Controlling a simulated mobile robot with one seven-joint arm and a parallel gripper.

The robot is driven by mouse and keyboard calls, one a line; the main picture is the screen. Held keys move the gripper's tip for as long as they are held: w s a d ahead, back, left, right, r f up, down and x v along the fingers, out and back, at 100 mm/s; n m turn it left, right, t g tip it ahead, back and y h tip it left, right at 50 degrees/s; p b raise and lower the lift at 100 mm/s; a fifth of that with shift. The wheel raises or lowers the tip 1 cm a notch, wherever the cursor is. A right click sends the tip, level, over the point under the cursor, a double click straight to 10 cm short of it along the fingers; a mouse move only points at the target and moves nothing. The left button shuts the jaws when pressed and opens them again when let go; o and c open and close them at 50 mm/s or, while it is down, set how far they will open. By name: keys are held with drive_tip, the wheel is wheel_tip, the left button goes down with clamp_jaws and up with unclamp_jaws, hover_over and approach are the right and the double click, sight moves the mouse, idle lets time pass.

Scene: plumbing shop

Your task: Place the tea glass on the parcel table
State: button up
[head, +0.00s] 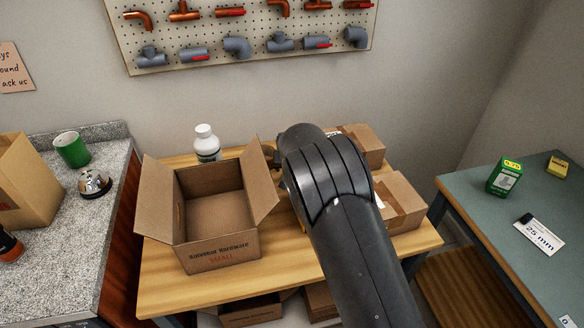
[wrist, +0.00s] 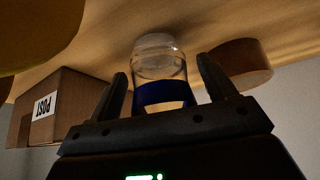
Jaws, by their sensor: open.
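The tea glass, a clear vessel with a dark blue band (wrist: 160,95), shows in the wrist view between the two fingers of my gripper (wrist: 162,70). The fingers are open, with one on each side of the glass. The far end of the glass seems to rest against a wooden surface (wrist: 105,60), which looks like the parcel table top; this view appears upside down. In the head view the parcel table (head: 175,285) is the light wooden table in the middle. My arm hides the glass and my gripper there.
An open cardboard box (head: 222,250) and a white bottle (head: 206,144) stand on the table's left part. Closed parcels (head: 403,200) stand at its right. The wrist view shows a box with a POST label (wrist: 45,108) and a round brown object (wrist: 240,62) near the glass.

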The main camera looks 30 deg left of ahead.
drive_tip(key=v, duration=1.2)
drive_tip(key=shift+r, duration=0.15)
drive_tip(key=s+d+r+m, duration=0.1)
drive_tip(key=d+r, duration=0.4)
drive_tip(key=d, duration=0.5)
drive_tip(key=s+d+r+m, duration=0.1)
drive_tip(key=d+r, duration=0.4)
drive_tip(key=d, duration=0.6)
drive_tip(key=d+r+m, duration=0.1)
drive_tip(key=d+r, duration=0.4)
drive_tip(key=d, duration=0.5)
drive_tip(key=s+d+r+m+h, duration=0.15)
drive_tip(key=s+d+r, duration=0.25)
drive_tip(key=s+d, duration=0.75)
drive_tip(key=s+d+f+m+h, duration=0.1)
drive_tip(key=s+d+f, duration=0.2)
drive_tip(key=s+d, duration=0.6)
drive_tip(key=s, duration=0.3)
drive_tip(key=shift+s+d, duration=0.2)
drive_tip(key=shift+d, duration=0.15)
